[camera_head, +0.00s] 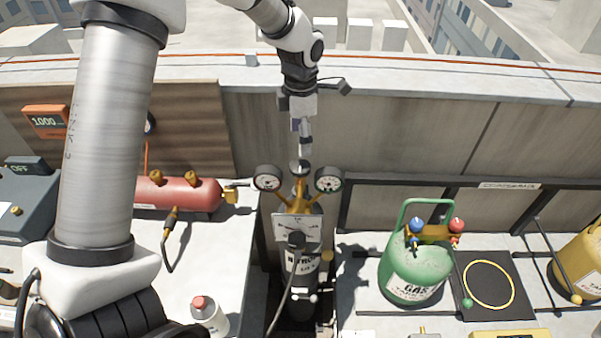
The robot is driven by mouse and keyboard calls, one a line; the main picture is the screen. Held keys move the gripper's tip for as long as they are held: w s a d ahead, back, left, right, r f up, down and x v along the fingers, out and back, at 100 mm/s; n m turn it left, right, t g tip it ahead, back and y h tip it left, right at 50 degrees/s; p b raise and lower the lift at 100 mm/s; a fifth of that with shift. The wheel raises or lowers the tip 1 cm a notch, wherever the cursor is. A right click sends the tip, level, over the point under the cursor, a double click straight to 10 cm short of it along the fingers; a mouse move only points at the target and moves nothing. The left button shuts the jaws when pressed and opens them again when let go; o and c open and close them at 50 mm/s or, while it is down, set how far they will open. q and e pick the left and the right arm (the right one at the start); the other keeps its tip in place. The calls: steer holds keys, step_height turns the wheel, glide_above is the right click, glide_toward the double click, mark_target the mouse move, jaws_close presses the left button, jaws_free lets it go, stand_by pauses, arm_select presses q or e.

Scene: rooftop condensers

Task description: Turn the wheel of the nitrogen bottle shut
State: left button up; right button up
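The nitrogen bottle (301,266) stands upright, dark with a pale label, in a gap in the middle between the white-topped surfaces. A brass regulator (299,205) with two round gauges sits at its top. A small greyish wheel (299,167) shows above the regulator, partly covered by my gripper. My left gripper (304,152) reaches down from the top, with its fingertips right at the wheel. I cannot tell whether they touch it or how far apart they are. My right gripper is not in view.
A green gas cylinder (416,270) with a blue and red valve manifold stands right of the bottle. A red tank (178,194) with brass fittings lies to the left. A white bottle with a red cap (209,316) stands in front. A low wall (420,130) runs behind.

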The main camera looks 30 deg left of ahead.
mark_target(300, 165)
arm_select(q)
steer(key=shift+s+d+f+p, duration=0.1)
steer(key=shift+f+p, duration=0.1)
steer(key=shift+f, duration=0.2)
steer(key=shift+s+d+f+p, duration=0.1)
steer(key=shift+f+p, duration=0.1)
steer(key=shift+f, duration=0.15)
step_height(300, 165, down, 6)
steer(key=shift+a+f+p, duration=0.1)
steer(key=shift+f+p, duration=0.15)
steer(key=shift+p, duration=0.5)
steer(key=shift+r, duration=0.1)
steer(key=c, duration=1.2)
